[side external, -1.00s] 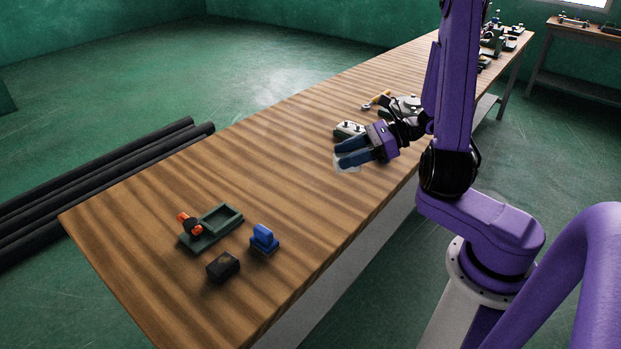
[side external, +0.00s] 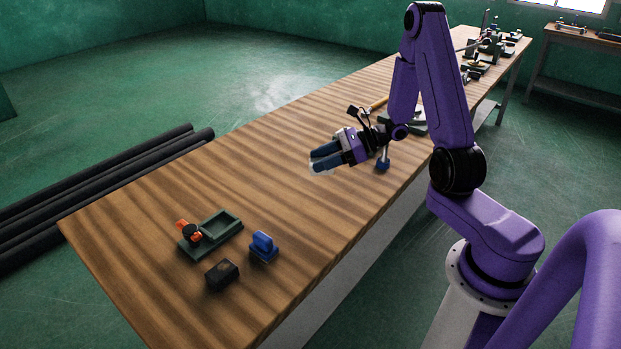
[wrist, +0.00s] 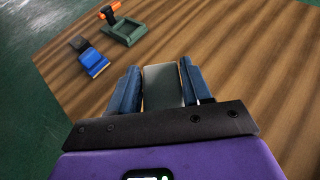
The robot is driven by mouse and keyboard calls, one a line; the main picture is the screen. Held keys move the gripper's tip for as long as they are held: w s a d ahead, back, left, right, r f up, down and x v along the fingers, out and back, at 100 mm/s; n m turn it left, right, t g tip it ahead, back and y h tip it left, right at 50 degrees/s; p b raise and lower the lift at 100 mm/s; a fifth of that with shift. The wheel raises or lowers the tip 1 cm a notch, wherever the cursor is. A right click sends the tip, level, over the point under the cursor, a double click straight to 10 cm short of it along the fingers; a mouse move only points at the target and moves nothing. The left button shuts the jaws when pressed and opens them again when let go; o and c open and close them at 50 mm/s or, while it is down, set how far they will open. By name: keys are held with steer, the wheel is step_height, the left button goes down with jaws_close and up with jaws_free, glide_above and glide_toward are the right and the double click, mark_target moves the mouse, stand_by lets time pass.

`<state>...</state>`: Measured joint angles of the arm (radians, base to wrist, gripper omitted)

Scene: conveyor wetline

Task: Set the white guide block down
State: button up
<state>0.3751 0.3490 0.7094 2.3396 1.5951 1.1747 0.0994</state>
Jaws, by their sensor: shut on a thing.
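The white guide block (side external: 320,169) is between the fingers of my gripper (side external: 322,158), its pale lower edge showing below the blue fingertips. In the wrist view my gripper (wrist: 163,88) is shut on it, and the block (wrist: 162,84) looks like a flat grey-white piece between the two fingers. My gripper is over the middle of the wooden table (side external: 290,215). I cannot tell for sure whether the block touches the tabletop.
A green fixture (side external: 228,222) with a shallow pocket and an orange-handled clamp (side external: 195,237) lies at the table's near end. A blue block (side external: 263,243) and a black block (side external: 222,273) are beside it. Bare tabletop lies between them and my gripper.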

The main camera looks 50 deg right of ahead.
steer(key=w+f, duration=0.1)
steer(key=f, duration=0.1)
steer(key=w+f, duration=0.2)
steer(key=w+d+f, duration=0.1)
steer(key=f, duration=0.1)
steer(key=shift+w, duration=0.35)
steer(key=shift+f, duration=1.5)
steer(key=o, duration=1.1)
steer(key=shift+f, duration=0.15)
